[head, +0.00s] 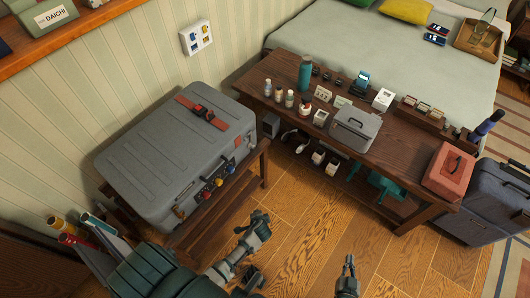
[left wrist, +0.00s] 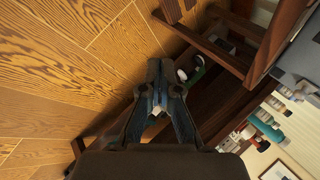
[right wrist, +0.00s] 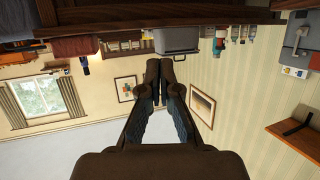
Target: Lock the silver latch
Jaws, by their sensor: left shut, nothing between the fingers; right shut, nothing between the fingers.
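A large grey hard case (head: 165,150) lies on a wooden bench against the wall at left in the head view. An orange-red strap (head: 203,112) with a black buckle crosses its lid. Small fittings (head: 217,182) with coloured parts line its front side. A small metallic fitting (head: 178,211) is at the left end of that side; I cannot tell whether it is the silver latch or how it stands. My right gripper (head: 347,265) is shut and empty above the floor, right of the case. My left gripper (left wrist: 160,72) is shut and empty, apart from the case.
A long wooden bench (head: 285,68) with bottles, boxes and a small grey case (head: 355,130) stands at the right. A red case (head: 449,172) sits at its end, beside a dark suitcase (head: 470,212).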

